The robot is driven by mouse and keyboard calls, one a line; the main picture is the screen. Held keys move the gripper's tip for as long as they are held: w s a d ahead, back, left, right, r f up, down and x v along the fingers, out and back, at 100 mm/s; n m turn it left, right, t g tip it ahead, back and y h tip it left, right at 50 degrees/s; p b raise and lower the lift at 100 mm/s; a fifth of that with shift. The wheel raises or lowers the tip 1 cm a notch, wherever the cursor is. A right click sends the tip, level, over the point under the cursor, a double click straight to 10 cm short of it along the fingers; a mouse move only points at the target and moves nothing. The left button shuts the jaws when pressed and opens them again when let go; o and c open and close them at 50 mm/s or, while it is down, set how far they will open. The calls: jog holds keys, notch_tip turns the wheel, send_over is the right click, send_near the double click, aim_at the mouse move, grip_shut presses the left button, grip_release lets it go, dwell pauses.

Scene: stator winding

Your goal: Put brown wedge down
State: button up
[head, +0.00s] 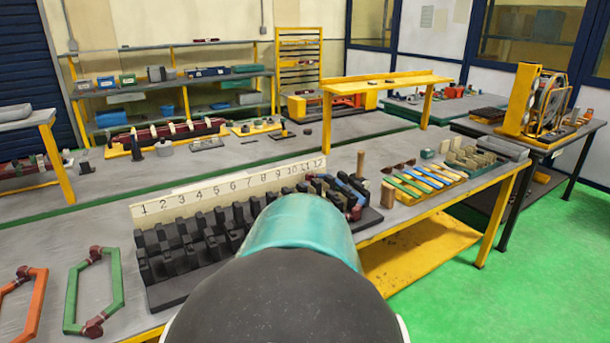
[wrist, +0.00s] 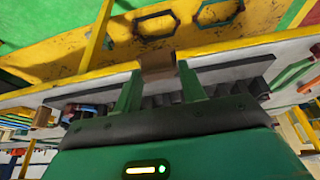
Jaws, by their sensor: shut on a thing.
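My gripper (wrist: 160,82) shows in the wrist view with its two green fingers shut on a brown wedge (wrist: 158,66). The wedge sits between the fingertips, in front of the table's yellow edge. The dark slotted rack (wrist: 230,87) lies behind the fingers. In the head view my arm hides the gripper and the held wedge. There the black slotted stator rack (head: 175,290) stands on the near table, with a white strip numbered 1 to 12 (head: 232,190) along its back.
A brown upright block (head: 388,194) stands right of the rack, beside a tray of colored strips (head: 425,180). Green (head: 92,292) and orange (head: 30,305) coil frames lie at the left. A yellow raised shelf (head: 385,82) stands farther back. Green floor is open at the right.

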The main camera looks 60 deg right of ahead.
jog(key=w+a+f+n, duration=0.2)
jog(key=w+a+f, duration=0.4)
jog(key=w+a, duration=0.4)
jog(key=w+a+f+n+y, duration=0.1)
jog(key=w+a+f+n, duration=0.1)
jog(key=w+a+f, duration=0.4)
jog(key=w+a+f+n+y, duration=0.1)
jog(key=w+a+f, duration=0.5)
jog(key=w+a, duration=1)
jog(key=a+n, duration=0.1)
jog(key=a, duration=0.1)
jog(key=shift+a+t, duration=0.3)
jog(key=shift+a, duration=0.05)
jog(key=shift+w, duration=0.2)
